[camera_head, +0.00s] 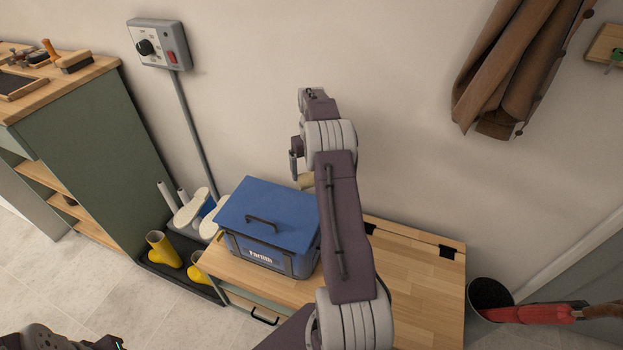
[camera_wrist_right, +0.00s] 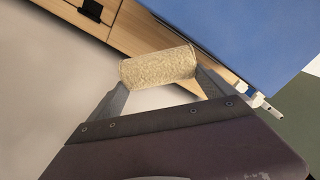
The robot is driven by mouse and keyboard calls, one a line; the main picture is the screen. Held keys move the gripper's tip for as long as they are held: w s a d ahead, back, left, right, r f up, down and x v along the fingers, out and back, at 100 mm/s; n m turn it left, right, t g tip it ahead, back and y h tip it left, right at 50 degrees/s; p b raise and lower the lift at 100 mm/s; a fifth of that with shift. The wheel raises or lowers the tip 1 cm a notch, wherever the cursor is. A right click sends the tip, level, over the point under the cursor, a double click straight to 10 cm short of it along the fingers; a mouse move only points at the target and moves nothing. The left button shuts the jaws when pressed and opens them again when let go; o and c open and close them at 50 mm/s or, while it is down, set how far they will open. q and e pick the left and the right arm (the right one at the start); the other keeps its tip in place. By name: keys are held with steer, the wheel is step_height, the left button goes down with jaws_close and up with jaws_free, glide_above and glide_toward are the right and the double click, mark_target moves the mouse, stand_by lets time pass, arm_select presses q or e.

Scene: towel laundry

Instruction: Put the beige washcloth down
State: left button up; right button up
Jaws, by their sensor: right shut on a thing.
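The beige washcloth (camera_wrist_right: 158,66) is a small roll between the two fingertips of my right gripper (camera_wrist_right: 155,80) in the right wrist view. The gripper is shut on it across its length. In the head view only a small beige part of the washcloth (camera_head: 306,181) shows, behind the blue box and beside my right arm. The right gripper (camera_head: 296,160) points down there, near the wall and the back of the wooden bench (camera_head: 415,290). My right arm hides much of this spot. I cannot tell how high the cloth is above the bench. My left gripper's fingers are not visible.
A blue lidded box (camera_head: 265,215) stands on the bench's left part, close to the right gripper. The bench's right part is bare. Yellow boots (camera_head: 163,250) stand on a dark tray at left. A dark bin (camera_head: 490,295) is right of the bench. A brown coat (camera_head: 510,75) hangs above.

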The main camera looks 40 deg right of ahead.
step_height(320, 180, up, 12)
steer(key=p, duration=0.4)
steer(key=shift+p, duration=0.3)
